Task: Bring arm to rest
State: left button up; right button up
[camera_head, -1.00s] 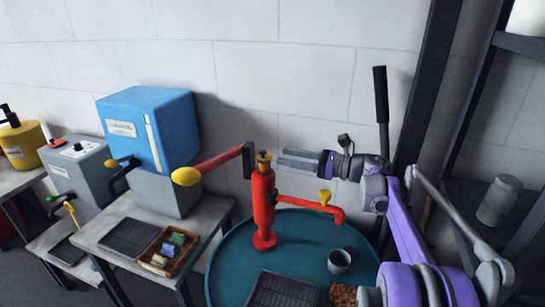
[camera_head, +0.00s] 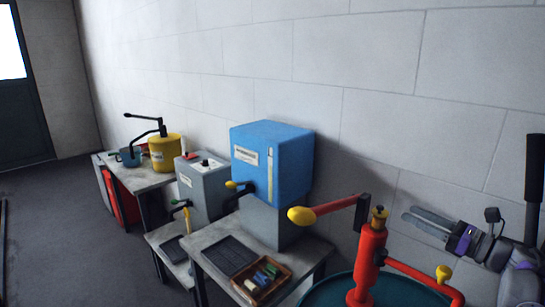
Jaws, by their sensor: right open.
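My right gripper (camera_head: 427,222) is at the right edge of the head view, its fingers pointing left. It is open and holds nothing. The red pump (camera_head: 370,262) with its red lever and yellow knob (camera_head: 301,216) stands just left of the fingertips, on the round teal table (camera_head: 400,292). The fingers look apart from the pump. Most of my right arm is cut off by the picture's edge. My left gripper is not in view.
A blue box machine (camera_head: 270,160) stands on a grey table (camera_head: 213,234), with a wooden tray (camera_head: 261,279) of small blocks in front. A grey box (camera_head: 200,185) and a yellow canister (camera_head: 165,152) stand further left. Open floor (camera_head: 75,225) lies at the left, with a dark door (camera_head: 22,125) behind.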

jog(key=w+a+r+m+t+h, duration=0.35)
jog(key=r+m+t+h, duration=0.2)
jog(key=m, duration=0.65)
jog(key=s+a+f+m+g+h, duration=0.1)
jog(key=s+a+f+m+g, duration=0.4)
jog(key=s+f+m, duration=0.4)
jog(key=s+a+f+m+g+h, duration=0.2)
jog(key=s+a+f+m+g, duration=0.2)
jog(key=s+a+f+m, duration=0.3)
jog(key=s+a+f+m+g+h, duration=0.2)
jog(key=s+a+f+m+g, duration=0.3)
jog(key=s+f+m, duration=0.8)
notch_tip(320, 180, down, 5)
jog(key=shift+a+f+m+g, duration=0.15)
jog(key=shift+a+m+g, duration=0.2)
jog(key=shift+a+m, duration=0.55)
jog(key=shift+a+h, duration=0.15)
jog(key=shift+h, duration=0.1)
